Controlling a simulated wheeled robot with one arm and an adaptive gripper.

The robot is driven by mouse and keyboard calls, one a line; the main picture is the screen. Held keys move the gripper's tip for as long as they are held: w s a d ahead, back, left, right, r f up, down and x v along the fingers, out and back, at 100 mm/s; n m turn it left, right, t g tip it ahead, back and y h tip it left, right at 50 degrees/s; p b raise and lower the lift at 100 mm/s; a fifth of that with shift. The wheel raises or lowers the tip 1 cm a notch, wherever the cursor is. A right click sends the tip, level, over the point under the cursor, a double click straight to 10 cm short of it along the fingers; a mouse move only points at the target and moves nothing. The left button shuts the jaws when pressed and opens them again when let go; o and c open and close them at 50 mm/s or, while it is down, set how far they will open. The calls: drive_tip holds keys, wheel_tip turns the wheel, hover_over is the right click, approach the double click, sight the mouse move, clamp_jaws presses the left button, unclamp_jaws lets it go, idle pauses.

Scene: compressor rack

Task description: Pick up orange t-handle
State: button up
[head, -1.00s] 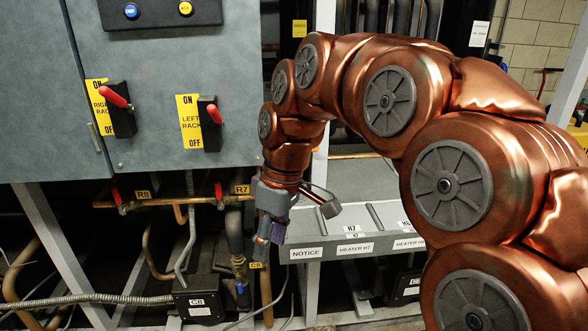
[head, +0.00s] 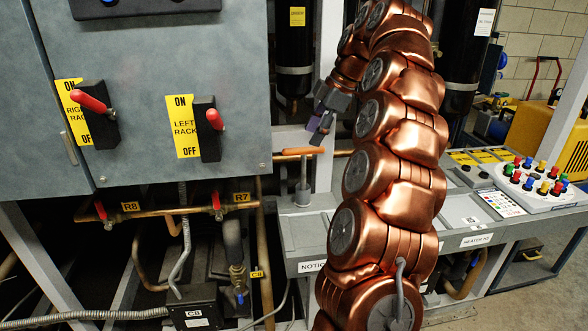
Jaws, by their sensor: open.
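The orange t-handle (head: 304,151) is a short orange bar on top of a grey upright post (head: 303,188). It stands at the left end of the grey console shelf, just right of the cabinet. My gripper (head: 320,130) points down just above the bar's right part, partly in front of the dark background. It is open and empty. A small gap seems to show between the fingertips and the bar, though the depth between them is hard to judge. My copper arm hides part of the shelf to the right.
The grey cabinet (head: 150,130) with red switch handles stands close on the left. Below it run copper pipes with red valves. A panel of coloured buttons (head: 535,180) is on the right. Dark cylinders (head: 294,50) stand behind the handle.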

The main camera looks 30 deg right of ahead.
sight(306, 151)
drive_tip(key=shift+w+d+f, duration=0.2)
drive_tip(key=shift+w+f, duration=0.25)
drive_tip(key=shift+f, duration=0.1)
drive_tip(key=shift+w+d+f, duration=0.15)
drive_tip(key=shift+w+f, duration=0.3)
drive_tip(key=shift+f, duration=0.1)
drive_tip(key=shift+d+p+x, duration=0.2)
drive_tip(key=shift+p+x, duration=0.5)
drive_tip(key=shift+x, duration=0.4)
drive_tip(key=shift+p+x, duration=0.4)
drive_tip(key=shift+x, duration=1.25)
drive_tip(key=shift+d, duration=0.15)
clamp_jaws()
